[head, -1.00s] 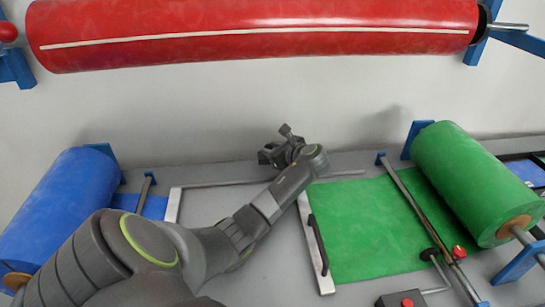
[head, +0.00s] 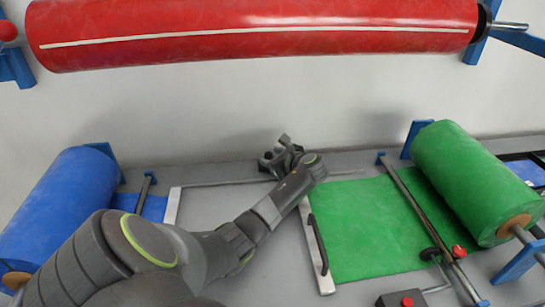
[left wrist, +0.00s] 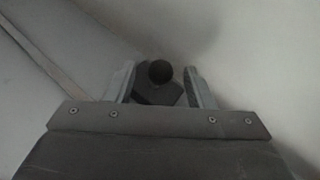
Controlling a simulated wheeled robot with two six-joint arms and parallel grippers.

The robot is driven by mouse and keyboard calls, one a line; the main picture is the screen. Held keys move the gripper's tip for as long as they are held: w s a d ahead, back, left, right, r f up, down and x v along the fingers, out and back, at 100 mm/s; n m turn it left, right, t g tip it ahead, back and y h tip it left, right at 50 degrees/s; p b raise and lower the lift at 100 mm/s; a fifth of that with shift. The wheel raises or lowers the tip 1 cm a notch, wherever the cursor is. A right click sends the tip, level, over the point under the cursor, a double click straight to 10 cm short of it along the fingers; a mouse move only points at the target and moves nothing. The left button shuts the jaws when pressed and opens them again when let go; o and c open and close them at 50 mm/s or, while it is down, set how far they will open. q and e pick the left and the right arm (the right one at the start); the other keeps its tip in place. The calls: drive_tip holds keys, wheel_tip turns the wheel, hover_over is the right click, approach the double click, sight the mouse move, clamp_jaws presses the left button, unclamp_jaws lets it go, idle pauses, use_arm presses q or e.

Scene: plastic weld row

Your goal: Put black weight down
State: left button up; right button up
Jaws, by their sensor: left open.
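In the left wrist view the black weight (left wrist: 160,94), dark with a round black knob on top, sits between the two grey fingers. My left gripper (left wrist: 160,88) is open, with a finger on each side of the weight and narrow gaps beside it. In the head view my left gripper (head: 279,158) is at the far edge of the grey table, near the back wall. I cannot tell the weight apart from the dark gripper there, and what it rests on is unclear. My right gripper is not in view.
A green sheet (head: 365,225) lies on the table, with a metal bar (head: 316,245) along its left edge. A green roll (head: 472,180) is at right, a blue roll (head: 60,205) at left. A red roll (head: 260,30) hangs above. A thin rod (head: 225,183) lies near the gripper.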

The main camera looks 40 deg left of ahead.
use_arm(q)
drive_tip(key=shift+r, duration=0.15)
drive_tip(key=v, duration=1.2)
